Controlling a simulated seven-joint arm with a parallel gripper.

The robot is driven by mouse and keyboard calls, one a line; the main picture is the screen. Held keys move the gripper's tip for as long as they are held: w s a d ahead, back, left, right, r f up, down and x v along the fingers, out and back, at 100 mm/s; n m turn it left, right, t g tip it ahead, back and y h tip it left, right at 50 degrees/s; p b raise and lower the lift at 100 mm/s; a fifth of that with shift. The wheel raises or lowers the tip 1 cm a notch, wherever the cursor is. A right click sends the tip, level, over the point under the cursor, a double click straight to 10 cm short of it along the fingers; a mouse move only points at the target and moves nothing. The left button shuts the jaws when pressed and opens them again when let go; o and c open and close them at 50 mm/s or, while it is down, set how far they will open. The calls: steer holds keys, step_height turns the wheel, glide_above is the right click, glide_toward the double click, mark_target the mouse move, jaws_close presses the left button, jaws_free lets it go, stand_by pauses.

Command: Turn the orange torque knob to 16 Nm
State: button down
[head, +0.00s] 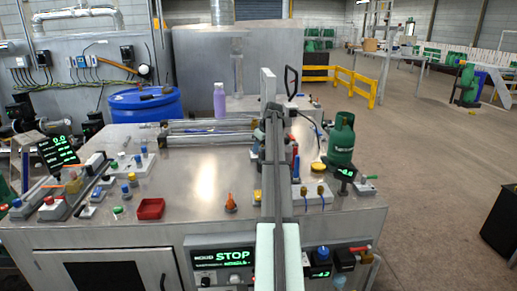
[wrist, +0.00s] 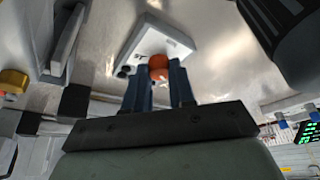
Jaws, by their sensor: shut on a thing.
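The orange knob (wrist: 158,64) shows in the wrist view on a pale grey box (wrist: 172,38). The fingers of my gripper (wrist: 157,74) stand on both sides of it and are shut on it. In the head view my arm runs up the middle of the picture and hides the gripper's grasp. A small orange cone-shaped part (head: 231,203) stands on the metal bench (head: 190,190) left of my arm; I cannot tell whether it is the same kind of part. No 16 Nm reading is legible.
A green gas cylinder (head: 342,142) stands at the bench's right, near a small green-lit display (head: 347,171). A red tray (head: 150,209), a purple bottle (head: 220,100) and a blue drum (head: 147,104) are left of my arm. A STOP panel (head: 222,257) is on the front.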

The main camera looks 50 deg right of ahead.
steer(key=shift+m, duration=0.3)
steer(key=m, duration=0.2)
steer(key=m+h, duration=0.2)
steer(key=m, duration=0.1)
steer(key=shift+a+m, duration=0.25)
steer(key=shift+m, duration=0.05)
steer(key=m+g+h, duration=0.1)
steer(key=m, duration=0.1)
steer(key=m+g+h, duration=0.1)
steer(key=m, duration=0.2)
steer(key=shift+w, duration=0.2)
steer(key=m+g, duration=0.1)
steer(key=m, duration=0.2)
steer(key=m+g, duration=0.1)
steer(key=m, duration=0.2)
steer(key=shift+w+m+h, duration=0.2)
steer(key=shift+m+h, duration=0.1)
steer(key=shift+m, duration=0.1)
steer(key=m+g, duration=0.1)
steer(key=m, duration=0.2)
steer(key=m+g, duration=0.1)
steer(key=m, duration=0.1)
steer(key=shift+w+m+g, duration=0.1)
steer(key=shift+m+g, duration=0.2)
steer(key=shift+m, duration=0.1)
steer(key=shift+y, duration=0.4)
steer(key=c, duration=0.9)
jaws_free()
steer(key=shift+c, duration=0.2)
steer(key=shift+r, duration=0.1)
